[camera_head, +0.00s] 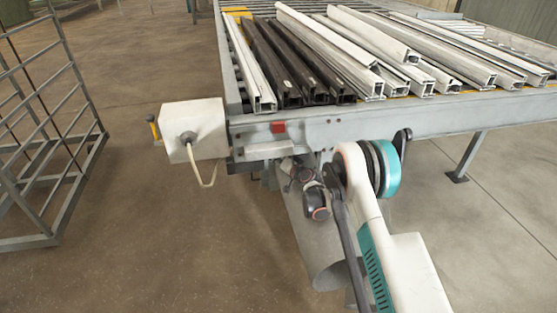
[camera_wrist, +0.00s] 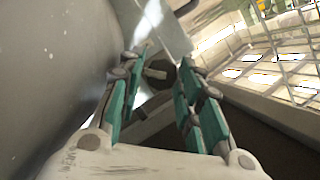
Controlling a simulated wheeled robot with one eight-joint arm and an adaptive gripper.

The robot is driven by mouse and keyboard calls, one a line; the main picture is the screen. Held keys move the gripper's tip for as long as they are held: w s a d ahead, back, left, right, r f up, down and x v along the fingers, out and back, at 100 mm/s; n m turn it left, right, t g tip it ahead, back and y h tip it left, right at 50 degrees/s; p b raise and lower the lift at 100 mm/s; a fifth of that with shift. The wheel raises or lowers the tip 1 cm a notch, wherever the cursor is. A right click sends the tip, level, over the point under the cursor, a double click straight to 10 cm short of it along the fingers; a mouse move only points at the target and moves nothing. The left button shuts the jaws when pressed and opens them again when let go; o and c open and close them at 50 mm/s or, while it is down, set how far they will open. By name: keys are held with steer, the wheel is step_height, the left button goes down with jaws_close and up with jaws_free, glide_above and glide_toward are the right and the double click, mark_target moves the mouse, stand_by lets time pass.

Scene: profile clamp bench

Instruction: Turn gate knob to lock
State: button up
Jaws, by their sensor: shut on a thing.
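The gate knob (camera_wrist: 158,73) looks like a small dark round piece with a lighter bar across it. In the wrist view it sits between the tips of my gripper (camera_wrist: 165,66). The two teal-padded fingers are shut on it, one on each side. A pale metal plate (camera_wrist: 163,28) lies just beyond the knob. In the head view my white and teal arm reaches to the underside of the bench's front end. The knob and my fingertips cannot be made out clearly there.
The bench frame (camera_head: 430,126) carries several white and dark profiles. A white box (camera_head: 195,128) with a cable is on its front left corner. A wire cage (camera_head: 40,130) stands at the left, with clear floor between. A large grey curved surface (camera_wrist: 45,75) is close beside my gripper.

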stand_by(0.4)
steer(key=o, duration=1)
steer(key=shift+o, duration=0.2)
steer(key=shift+d, duration=0.1)
steer(key=v, duration=1.2)
steer(key=shift+f, duration=0.1)
steer(key=shift+c, duration=0.4)
